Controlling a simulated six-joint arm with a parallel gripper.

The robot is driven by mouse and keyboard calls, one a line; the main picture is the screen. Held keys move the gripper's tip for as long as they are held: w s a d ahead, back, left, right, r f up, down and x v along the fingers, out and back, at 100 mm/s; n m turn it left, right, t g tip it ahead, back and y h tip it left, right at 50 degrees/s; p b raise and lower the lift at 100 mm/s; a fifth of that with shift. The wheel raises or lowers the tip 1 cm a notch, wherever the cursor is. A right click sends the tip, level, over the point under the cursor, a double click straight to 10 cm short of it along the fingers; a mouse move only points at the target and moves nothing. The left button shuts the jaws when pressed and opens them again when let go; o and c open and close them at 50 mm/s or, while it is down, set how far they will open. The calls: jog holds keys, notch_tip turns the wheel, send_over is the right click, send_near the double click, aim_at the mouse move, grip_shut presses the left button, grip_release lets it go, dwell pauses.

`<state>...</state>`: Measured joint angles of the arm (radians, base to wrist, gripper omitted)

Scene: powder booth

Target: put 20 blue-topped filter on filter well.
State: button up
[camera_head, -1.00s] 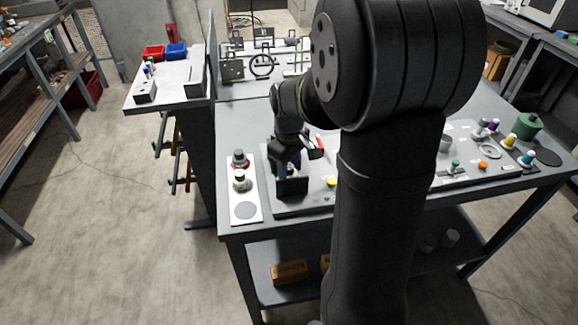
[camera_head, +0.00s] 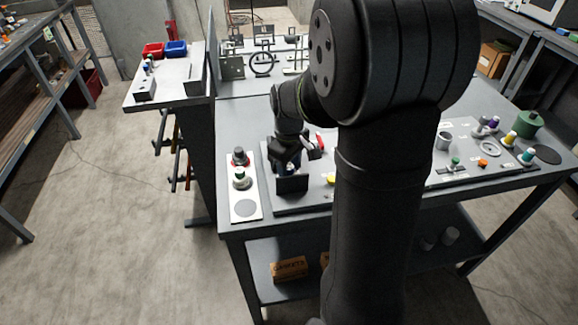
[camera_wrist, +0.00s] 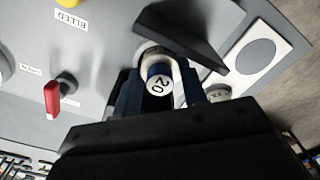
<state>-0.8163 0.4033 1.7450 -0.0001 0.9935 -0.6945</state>
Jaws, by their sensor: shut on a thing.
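The filter (camera_wrist: 160,84) marked 20, with a blue band around its top, sits between the two fingers of my gripper (camera_wrist: 159,92) in the wrist view. My gripper is shut on it. A pale U-shaped rim curves around the filter's far side; I cannot tell whether it belongs to the filter well or how deep the filter sits. In the head view my gripper (camera_head: 288,166) points down just behind a dark upright plate (camera_head: 292,185) on the grey panel. The filter's lower part is hidden.
A white strip (camera_head: 245,193) with a grey disc (camera_wrist: 256,53) and two capped pieces lies left of the panel in the head view. A red-handled valve (camera_wrist: 58,98) and a yellow knob (camera_head: 331,180) are nearby. Small coloured parts stand at the table's right.

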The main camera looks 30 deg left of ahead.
jog(key=shift+f, duration=0.1)
jog(key=o, duration=1)
jog(key=shift+o, duration=0.2)
jog(key=shift+o, duration=2.1)
jog(key=shift+r, duration=4.05)
jog(key=shift+f, duration=1.6)
